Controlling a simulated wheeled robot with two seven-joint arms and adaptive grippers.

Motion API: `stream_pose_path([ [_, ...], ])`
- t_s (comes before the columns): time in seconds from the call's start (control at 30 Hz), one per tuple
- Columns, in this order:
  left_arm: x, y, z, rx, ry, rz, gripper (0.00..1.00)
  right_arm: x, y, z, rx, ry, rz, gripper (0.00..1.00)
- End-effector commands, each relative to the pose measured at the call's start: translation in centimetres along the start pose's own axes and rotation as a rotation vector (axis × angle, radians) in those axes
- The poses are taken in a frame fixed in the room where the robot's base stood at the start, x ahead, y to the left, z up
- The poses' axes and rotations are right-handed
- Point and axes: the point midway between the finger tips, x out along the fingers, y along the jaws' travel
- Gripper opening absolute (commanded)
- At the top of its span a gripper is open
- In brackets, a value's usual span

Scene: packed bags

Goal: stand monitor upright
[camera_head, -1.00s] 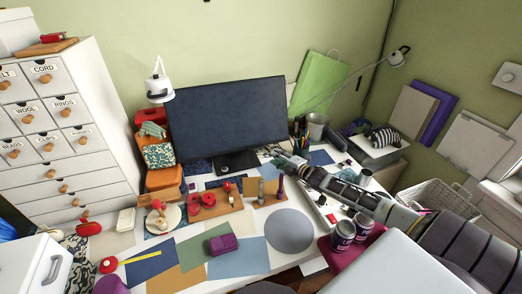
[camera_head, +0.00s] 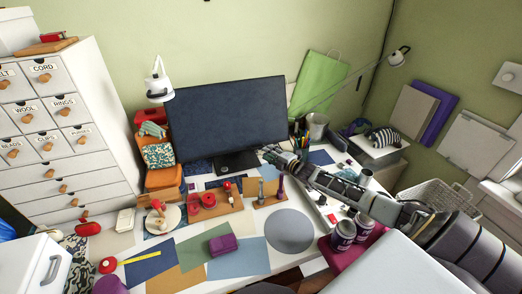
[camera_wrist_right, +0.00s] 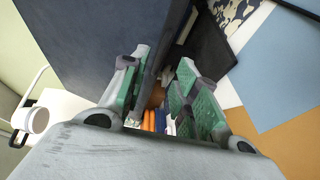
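The monitor (camera_head: 228,118) is a dark, wide screen at the back of the desk. It stands roughly upright on its black base (camera_head: 237,163), its face toward the head camera. My right gripper (camera_head: 270,153) reaches in from the right, at the screen's lower right corner. In the right wrist view, the dark panel (camera_wrist_right: 90,45) fills the upper left. My right gripper's green-padded fingers (camera_wrist_right: 164,62) are apart there, and the panel's edge shows between them. I cannot tell whether either finger touches it. My left gripper is not in view.
Wooden trays with red rolls (camera_head: 208,200) lie in front of the monitor. A pen cup (camera_head: 300,140) and a metal bin (camera_head: 317,124) stand right of it. A white lamp (camera_head: 159,85) and orange boxes (camera_head: 163,178) are on the left. Two cans (camera_head: 343,236) stand below my right arm.

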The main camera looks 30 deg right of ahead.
Motion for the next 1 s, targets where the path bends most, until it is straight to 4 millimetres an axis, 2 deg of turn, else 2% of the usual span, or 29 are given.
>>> stream_pose_path([
  [0.37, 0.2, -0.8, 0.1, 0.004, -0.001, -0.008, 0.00, 2.0, 0.0, 0.0, 0.001, -0.001, 0.001, 0.30],
  [1.0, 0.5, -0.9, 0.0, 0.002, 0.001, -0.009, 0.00, 5.2, 0.1, -0.1, 0.000, 0.001, 0.002, 0.30],
])
